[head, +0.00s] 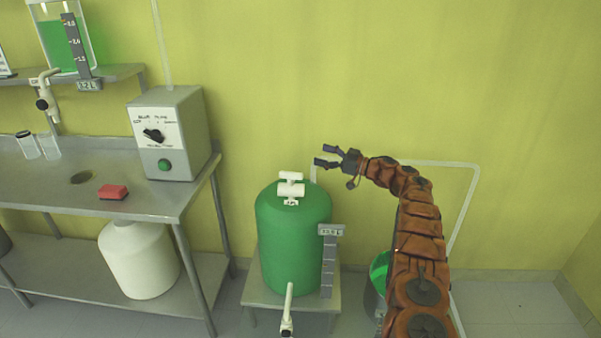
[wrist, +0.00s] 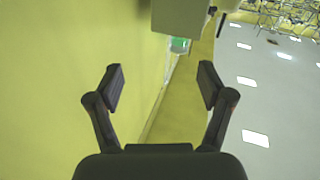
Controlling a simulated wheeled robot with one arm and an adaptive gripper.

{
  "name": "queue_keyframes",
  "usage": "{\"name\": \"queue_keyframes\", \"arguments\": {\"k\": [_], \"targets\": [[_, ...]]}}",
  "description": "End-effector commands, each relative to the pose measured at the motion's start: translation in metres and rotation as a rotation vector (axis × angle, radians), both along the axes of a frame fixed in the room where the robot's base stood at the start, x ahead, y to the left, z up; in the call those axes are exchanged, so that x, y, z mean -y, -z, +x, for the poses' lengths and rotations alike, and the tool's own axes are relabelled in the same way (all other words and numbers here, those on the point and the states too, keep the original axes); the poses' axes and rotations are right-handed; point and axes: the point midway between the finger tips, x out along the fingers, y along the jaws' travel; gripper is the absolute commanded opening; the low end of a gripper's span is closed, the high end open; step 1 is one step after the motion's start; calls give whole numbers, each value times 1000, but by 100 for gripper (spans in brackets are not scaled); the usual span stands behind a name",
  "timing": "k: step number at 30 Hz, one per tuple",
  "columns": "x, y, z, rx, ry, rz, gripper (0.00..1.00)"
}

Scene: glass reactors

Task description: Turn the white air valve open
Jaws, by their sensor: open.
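The white air valve (head: 291,186) sits on top of the green tank (head: 293,235) in the head view, its short handle lying crosswise over the white body. My gripper (head: 320,155) is above and to the right of the valve, open and empty, with its fingers pointing left. It does not touch the valve. In the wrist view my gripper (wrist: 163,88) shows two spread dark fingers with nothing between them. The valve cannot be made out in the wrist view.
A grey control box (head: 170,133) with a dial stands on the metal bench (head: 150,205) at left, beside a red block (head: 113,192). A white pipe (head: 470,200) runs along the yellow wall behind my arm. A green bucket (head: 379,270) stands right of the tank.

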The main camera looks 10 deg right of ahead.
Motion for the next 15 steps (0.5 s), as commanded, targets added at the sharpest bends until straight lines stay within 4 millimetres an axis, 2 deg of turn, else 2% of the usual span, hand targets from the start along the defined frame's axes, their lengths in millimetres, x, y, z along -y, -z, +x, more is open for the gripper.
{"name": "queue_keyframes", "arguments": {"k": [1, 4, 6, 12, 15], "targets": [[1, -22, 16, 33, 60, 10, 89], [9, -60, 46, 90, 194, 37, 99], [17, -83, 64, 117, 291, 57, 100], [42, -137, 104, 146, 551, 121, 100], [56, -158, 118, 132, 678, 155, 100]]}}
